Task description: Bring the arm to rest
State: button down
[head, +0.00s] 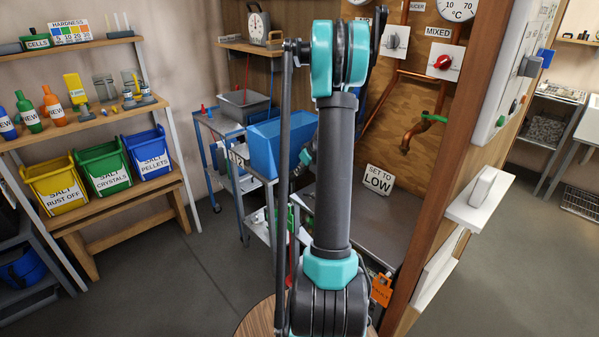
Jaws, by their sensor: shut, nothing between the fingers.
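My dark grey arm with teal joints rises through the middle of the head view. Its thick upright link runs from a teal collar near the bottom up to a teal joint close to the top edge. A thin dark rod stands just left of this link. A small teal and dark part shows behind the link at mid-height, and I cannot tell what it is. No gripper fingers can be made out, and I see nothing held.
A wooden panel (424,103) with knobs and copper pipes stands close at right, with a white ledge (480,200) jutting out. A blue bin (277,147) sits on a cart behind my arm. Shelves with yellow (56,188), green and blue bins stand left. Floor (150,265) is free at left.

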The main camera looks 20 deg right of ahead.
jog(key=s+a+r+m+g+h, duration=0.1)
jog(key=s+a+r, duration=0.2)
jog(key=s+a, duration=0.45)
jog(key=s+a+r+m, duration=0.1)
jog(key=s+a+r, duration=0.1)
jog(key=s+a, duration=0.55)
jog(key=s+a+f+m, duration=0.1)
jog(key=s+a, duration=0.1)
jog(key=s, duration=0.7)
jog(key=s+a+f+m+g+h, duration=0.1)
jog(key=s+a, duration=0.1)
jog(key=s, duration=0.8)
jog(key=shift+a+f, duration=0.2)
jog(key=shift+f, duration=0.2)
jog(key=c, duration=2.3)
grip_release()
